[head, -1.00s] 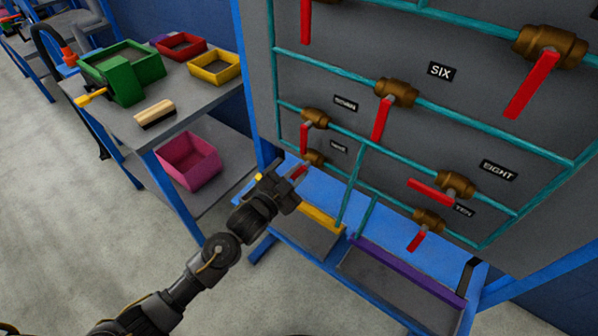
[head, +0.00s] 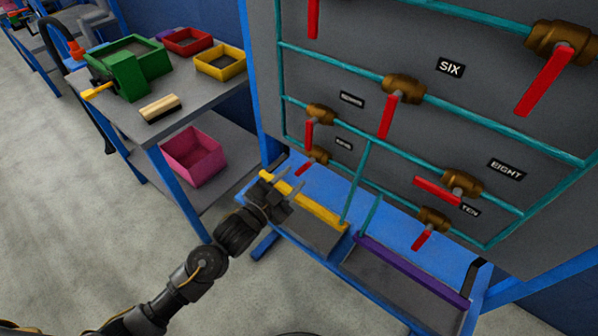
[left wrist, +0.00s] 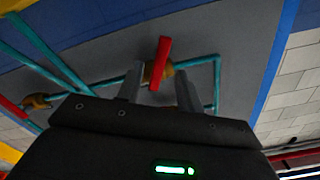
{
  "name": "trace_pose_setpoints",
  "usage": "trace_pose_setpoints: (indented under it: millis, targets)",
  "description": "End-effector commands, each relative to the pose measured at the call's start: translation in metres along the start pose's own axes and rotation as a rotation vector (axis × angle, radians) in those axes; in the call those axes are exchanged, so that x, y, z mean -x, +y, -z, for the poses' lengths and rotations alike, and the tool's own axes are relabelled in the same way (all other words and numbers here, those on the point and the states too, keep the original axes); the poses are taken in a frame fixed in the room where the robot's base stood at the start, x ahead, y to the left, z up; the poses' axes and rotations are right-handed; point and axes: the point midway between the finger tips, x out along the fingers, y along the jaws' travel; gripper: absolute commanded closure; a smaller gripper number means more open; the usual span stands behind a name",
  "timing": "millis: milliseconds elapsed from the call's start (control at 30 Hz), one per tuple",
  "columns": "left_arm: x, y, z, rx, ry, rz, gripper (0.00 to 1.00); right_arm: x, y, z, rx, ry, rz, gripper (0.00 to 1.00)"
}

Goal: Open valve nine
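Valve nine (head: 318,154) is a small brass valve low on the left of the panel, just below the label NINE (head: 344,143). Its red handle (head: 304,168) points down and to the left in the head view, across the pipe. My left gripper (head: 288,188) is open and empty, a little below and left of that handle. In the left wrist view a brass valve (left wrist: 152,72) with an upright red handle (left wrist: 163,58), apparently valve nine, shows between the two spread fingers (left wrist: 159,86). Contact cannot be told there. My right gripper is out of view.
Valve seven (head: 320,113) sits just above valve nine. Valve ten (head: 432,218) and valve eight (head: 461,184) are to the right. A yellow strip (head: 310,203) and a blue ledge (head: 330,182) lie below. A bench with bins (head: 220,62) stands left.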

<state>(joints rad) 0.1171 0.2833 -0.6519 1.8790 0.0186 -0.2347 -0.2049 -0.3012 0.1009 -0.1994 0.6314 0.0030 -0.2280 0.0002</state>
Motion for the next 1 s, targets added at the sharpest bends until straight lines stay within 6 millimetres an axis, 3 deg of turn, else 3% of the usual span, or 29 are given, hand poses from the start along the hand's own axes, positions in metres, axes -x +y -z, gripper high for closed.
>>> trace_pose_setpoints:
  millis: [100,300,667,767,867,967,1000]
  targets:
    - [0.025,0.001,-0.002,-0.001,-0.001,-0.001,0.64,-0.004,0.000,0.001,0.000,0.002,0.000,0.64]
    - [0.051,0.000,-0.001,0.000,-0.001,0.000,0.64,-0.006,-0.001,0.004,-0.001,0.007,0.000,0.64]
    - [0.058,-0.001,0.000,0.000,0.000,0.001,0.64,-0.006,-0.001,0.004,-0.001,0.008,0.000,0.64]
    - [0.058,0.000,-0.003,0.002,-0.007,0.001,0.74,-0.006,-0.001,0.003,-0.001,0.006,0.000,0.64]
    - [0.057,0.004,-0.032,0.021,-0.066,0.004,0.87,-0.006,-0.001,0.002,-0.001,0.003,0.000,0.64]
    - [0.064,0.016,-0.101,0.070,-0.211,0.009,1.00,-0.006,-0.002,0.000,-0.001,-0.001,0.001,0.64]
    - [0.071,0.024,-0.139,0.099,-0.292,0.012,1.00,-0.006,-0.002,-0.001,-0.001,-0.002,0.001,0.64]
